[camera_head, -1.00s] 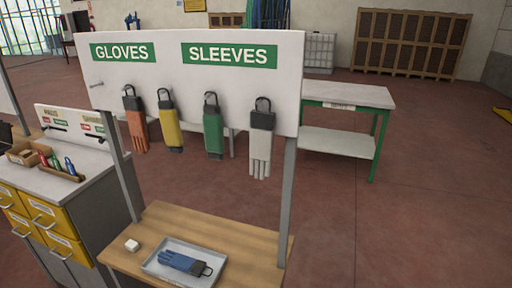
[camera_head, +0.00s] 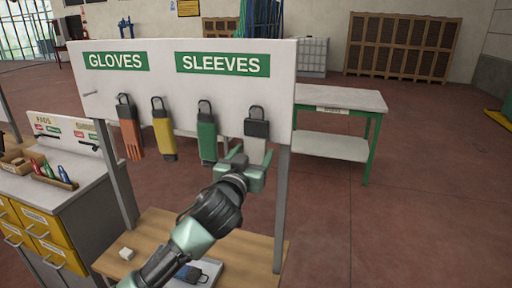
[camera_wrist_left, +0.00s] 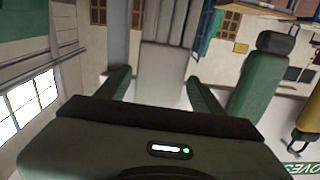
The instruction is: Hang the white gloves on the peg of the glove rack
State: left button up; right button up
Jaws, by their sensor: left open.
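The white gloves (camera_head: 255,151) hang by a dark cuff and loop at the right end of the rack board, under the SLEEVES sign. My left gripper (camera_head: 244,163) is in front of their lower part, which it partly hides. In the left wrist view its two fingers (camera_wrist_left: 162,92) are spread, with the pale gloves (camera_wrist_left: 166,72) between them; I cannot tell if either finger touches. An empty peg (camera_head: 91,93) sticks out at the board's left, under the GLOVES sign (camera_head: 115,62). My right gripper is not in view.
Orange (camera_head: 130,138), yellow (camera_head: 164,140) and green (camera_head: 207,140) items hang left of the white gloves; the green one is close to my gripper. Below, a wooden table holds a white block (camera_head: 126,254) and a tray with a blue glove, partly hidden by my arm.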

aim_at(259, 145)
pick_arm(q)
jog(key=shift+p+x, duration=0.8)
jog(key=shift+x, duration=1.95)
